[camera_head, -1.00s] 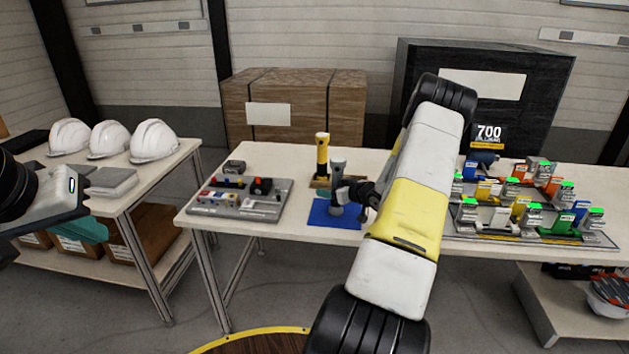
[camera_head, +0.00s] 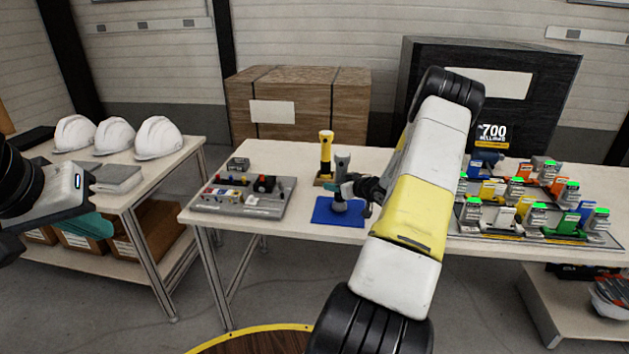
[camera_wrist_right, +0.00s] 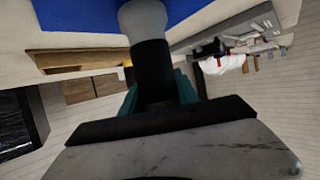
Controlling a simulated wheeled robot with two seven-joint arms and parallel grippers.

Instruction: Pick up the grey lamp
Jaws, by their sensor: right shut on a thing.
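The grey lamp (camera_head: 342,163) stands upright at the blue mat (camera_head: 322,215) on the middle table. Whether its foot touches the mat is hard to tell. My right gripper (camera_head: 347,189) reaches it from the right and is shut on its dark middle. In the right wrist view, the lamp's dark handle (camera_wrist_right: 152,70) lies between the teal fingers of my right gripper (camera_wrist_right: 158,92), with its pale grey end against the blue mat (camera_wrist_right: 75,14). My left arm is at the left edge of the head view; its finger state does not show clearly.
A yellow lamp (camera_head: 326,150) stands just behind the grey one. A grey tray of small parts (camera_head: 270,208) lies to the left, and a rack of coloured parts (camera_head: 530,225) to the right. White helmets (camera_head: 158,138) are on the left table. A wooden crate (camera_head: 305,108) stands behind.

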